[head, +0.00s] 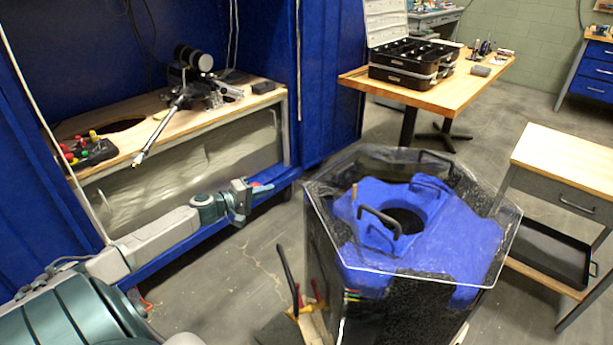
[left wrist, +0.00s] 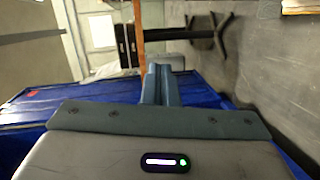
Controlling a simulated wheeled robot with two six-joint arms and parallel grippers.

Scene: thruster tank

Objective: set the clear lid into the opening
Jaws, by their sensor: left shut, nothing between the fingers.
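A hexagonal tank (head: 375,310) with dark speckled sides stands at the lower right of the head view. A clear hexagonal sheet edge (head: 400,271) runs around its top; I cannot tell whether this is the lid or the tank's own rim. Inside it is a blue top (head: 465,245) with a round dark opening (head: 405,219). Two dark handles (head: 380,221) stand beside the opening; I cannot tell what they are fixed to. My left gripper (head: 262,187) is left of the tank and apart from it. Its fingers (left wrist: 161,84) are together and empty. My right gripper is out of view.
A wood-topped bench (head: 240,100) with equipment stands in a blue-curtained bay behind my left arm. A table (head: 455,88) with a black case (head: 405,62) is at the back. A drawer cart (head: 560,155) is right of the tank. Floor shows between bay and tank.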

